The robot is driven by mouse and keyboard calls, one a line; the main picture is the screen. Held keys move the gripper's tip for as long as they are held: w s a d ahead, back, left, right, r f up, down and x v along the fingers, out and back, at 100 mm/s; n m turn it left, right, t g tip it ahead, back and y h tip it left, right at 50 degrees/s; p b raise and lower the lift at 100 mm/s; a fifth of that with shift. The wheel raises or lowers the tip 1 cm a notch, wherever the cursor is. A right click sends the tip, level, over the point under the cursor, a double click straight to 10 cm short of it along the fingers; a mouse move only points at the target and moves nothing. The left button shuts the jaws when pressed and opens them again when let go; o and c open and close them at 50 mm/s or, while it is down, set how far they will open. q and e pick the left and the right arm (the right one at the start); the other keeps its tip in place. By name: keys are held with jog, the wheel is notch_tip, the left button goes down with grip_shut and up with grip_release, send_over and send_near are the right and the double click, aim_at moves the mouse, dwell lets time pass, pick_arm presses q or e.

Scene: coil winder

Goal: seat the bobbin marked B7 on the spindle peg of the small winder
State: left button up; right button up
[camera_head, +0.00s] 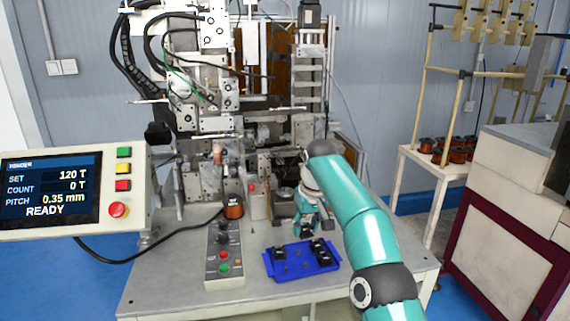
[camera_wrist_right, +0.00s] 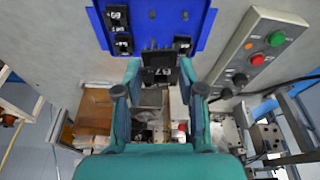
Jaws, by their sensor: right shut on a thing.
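My right gripper (camera_head: 308,226) is at the back edge of the blue tray (camera_head: 272,265), fingers pointing down. In the right wrist view, its fingers (camera_wrist_right: 160,68) are shut on a black bobbin (camera_wrist_right: 157,73) with an upside-down white mark that looks like B7. It looks larger than the tray bobbins and overlaps the tray's edge; its exact height is unclear. Other black bobbins lie in the tray, one at the left (camera_head: 279,253) and others at the right (camera_head: 323,257). The spindle peg cannot be made out among the machine parts. My left gripper is out of view.
A grey button box (camera_head: 224,268) stands left of the tray, with a copper-coloured coil (camera_head: 233,207) behind it. The large winding machine (camera_head: 210,105) fills the back of the table. The READY display panel (camera_head: 65,190) is at the left. Bare tabletop (camera_head: 165,278) shows at front left.

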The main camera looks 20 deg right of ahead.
jog(key=d+r+m+p, duration=0.1)
jog(key=d+r+p, duration=0.1)
jog(key=d, duration=0.4)
jog(key=shift+w+r+t+h+p, duration=0.25)
jog(key=shift+r+t+h+p, duration=0.05)
jog(key=shift+r+t+p, duration=0.1)
jog(key=shift+w+d+m+p, duration=0.25)
jog(key=shift+d+m+p, duration=0.05)
jog(key=shift+d, duration=0.45)
jog(key=shift+f, duration=0.1)
jog(key=shift+d, duration=0.15)
jog(key=shift+s+d, duration=0.15)
jog(key=shift+d, duration=0.1)
